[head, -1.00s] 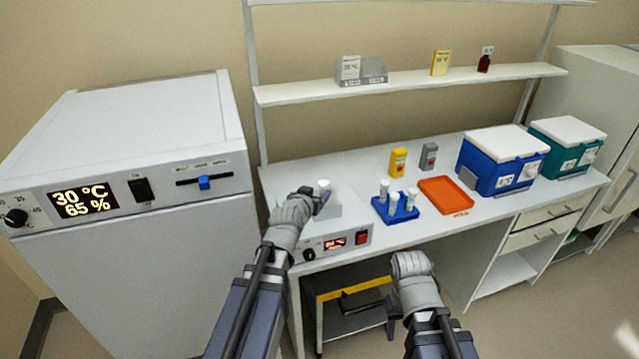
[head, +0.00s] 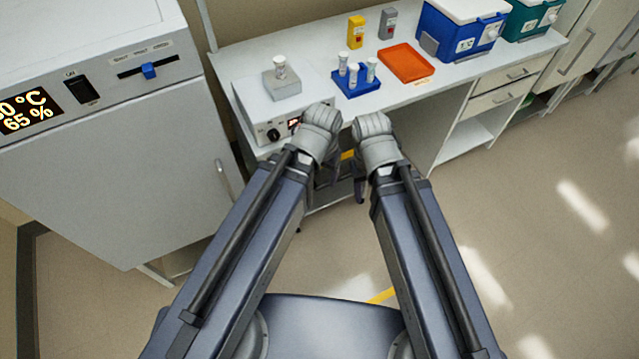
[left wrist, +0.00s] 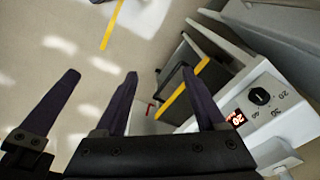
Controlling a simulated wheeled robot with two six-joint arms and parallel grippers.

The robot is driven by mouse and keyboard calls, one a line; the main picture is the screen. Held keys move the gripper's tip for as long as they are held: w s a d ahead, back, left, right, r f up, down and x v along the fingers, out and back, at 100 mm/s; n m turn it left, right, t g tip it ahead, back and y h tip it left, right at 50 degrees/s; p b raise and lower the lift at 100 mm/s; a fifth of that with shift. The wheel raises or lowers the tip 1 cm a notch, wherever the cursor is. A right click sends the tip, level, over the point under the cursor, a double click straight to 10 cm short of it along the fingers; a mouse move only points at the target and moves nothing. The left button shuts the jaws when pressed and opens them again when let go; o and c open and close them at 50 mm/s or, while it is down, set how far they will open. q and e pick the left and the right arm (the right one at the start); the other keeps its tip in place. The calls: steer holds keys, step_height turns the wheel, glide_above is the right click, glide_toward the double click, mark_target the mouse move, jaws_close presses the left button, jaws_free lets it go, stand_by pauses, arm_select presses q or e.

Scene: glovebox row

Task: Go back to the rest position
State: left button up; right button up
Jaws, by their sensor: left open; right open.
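My left gripper (head: 328,172) is open and empty, in front of the heater box's front edge, with its jaws partly hidden by the wrist. My right gripper (head: 360,186) is open and empty close beside it, in front of the bench. Both arms reach forward from my body, with the hands near each other. In the left wrist view, dark fingers stick out over the floor, with nothing held between them.
A white-capped vial (head: 280,66) stands in a grey block on the white heater box (head: 252,112). A blue rack (head: 352,86) with vials and an orange tray (head: 406,64) are on the bench. The incubator (head: 130,190) stands left. Floor at right (head: 520,220) is clear.

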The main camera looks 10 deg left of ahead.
arm_select(q)
steer(key=s+g+y, duration=0.1)
steer(key=s, duration=0.2)
steer(key=shift+s+g, duration=0.3)
steer(key=shift+s, duration=0.05)
steer(key=shift+f, duration=0.1)
steer(key=shift+f+b, duration=0.7)
steer(key=shift+b, duration=0.1)
steer(key=shift+c, duration=0.4)
stand_by(0.9)
